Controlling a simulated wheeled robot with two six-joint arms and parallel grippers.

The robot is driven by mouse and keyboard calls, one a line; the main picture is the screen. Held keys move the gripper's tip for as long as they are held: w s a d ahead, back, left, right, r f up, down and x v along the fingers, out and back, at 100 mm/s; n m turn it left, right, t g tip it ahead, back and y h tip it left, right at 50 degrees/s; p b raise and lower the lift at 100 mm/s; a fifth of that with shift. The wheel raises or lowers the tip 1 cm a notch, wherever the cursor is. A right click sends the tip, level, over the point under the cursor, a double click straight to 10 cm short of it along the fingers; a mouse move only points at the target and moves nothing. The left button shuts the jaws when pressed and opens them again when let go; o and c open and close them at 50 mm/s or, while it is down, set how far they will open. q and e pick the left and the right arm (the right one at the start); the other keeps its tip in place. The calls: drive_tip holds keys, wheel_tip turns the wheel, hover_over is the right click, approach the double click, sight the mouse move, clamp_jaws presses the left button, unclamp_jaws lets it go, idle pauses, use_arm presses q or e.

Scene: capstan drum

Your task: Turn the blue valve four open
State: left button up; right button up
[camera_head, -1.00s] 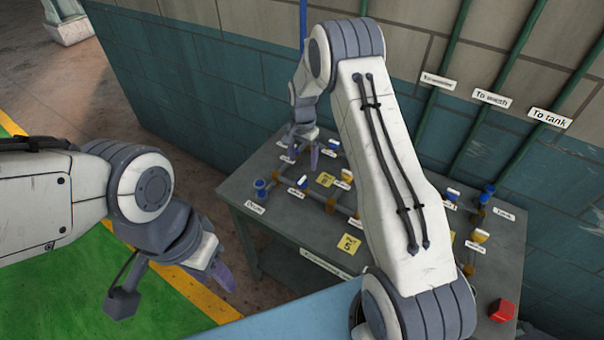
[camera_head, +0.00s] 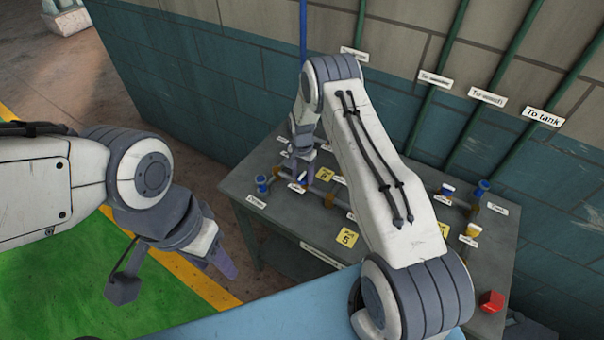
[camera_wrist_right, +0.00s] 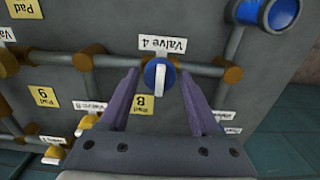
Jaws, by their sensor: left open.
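In the right wrist view the handle lies roughly across the pipe. My right gripper (camera_wrist_right: 160,82) is open, with one purple finger on each side of the valve; whether either touches it I cannot tell. In the head view my right gripper (camera_head: 303,178) is low over the left part of the table, largely hiding the valve. My left gripper (camera_head: 223,260) is open and empty, left of the table.
A tiled wall with green pipes (camera_head: 447,80) stands behind.

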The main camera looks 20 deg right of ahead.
clamp_jaws()
drive_tip(key=shift+f+n+b, duration=0.15)
drive_tip(key=shift+n+b, duration=1.55)
drive_tip(key=shift+b, duration=0.2)
drive_tip(key=n+b, duration=0.3)
drive_tip(key=n, duration=0.1)
drive_tip(key=n+b, duration=0.3)
drive_tip(key=n, duration=0.2)
drive_tip(key=shift+n, duration=0.4)
drive_tip(key=shift+r+n+b, duration=0.2)
drive_tip(key=shift+n+b, duration=0.65)
drive_tip(key=shift+n, duration=1.45)
drive_tip(key=o, duration=0.5)
unclamp_jaws()
